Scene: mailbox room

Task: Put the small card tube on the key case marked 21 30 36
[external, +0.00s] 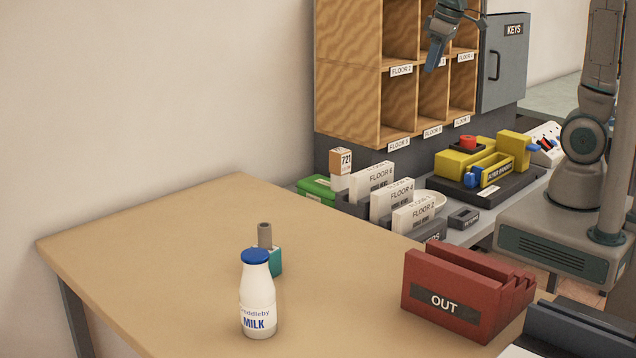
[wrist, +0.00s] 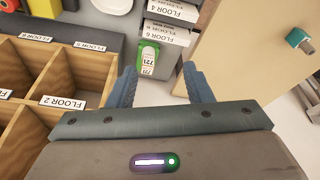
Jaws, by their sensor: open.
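A small grey-brown tube (external: 264,234) stands upright on the wooden table, at a teal block (external: 276,262) just behind the milk bottle. I cannot tell whether it is on or behind the block. The teal block (wrist: 297,37) also shows at the right of the wrist view. A small dark grey case (external: 463,217) lies on the grey counter beside the white bowl; its marking is too small to read, so I cannot confirm 21 30 36. My gripper (external: 432,66) is open and empty, high in front of the pigeonholes. Its fingers (wrist: 159,80) are spread in the wrist view.
A milk bottle (external: 257,295) and red OUT rack (external: 455,290) stand on the table. FLOOR card holders (external: 391,198), a green box with a 721 carton (external: 341,168) and yellow blocks (external: 460,161) crowd the counter. A KEYS cabinet (external: 502,62) hangs behind. The table's left is clear.

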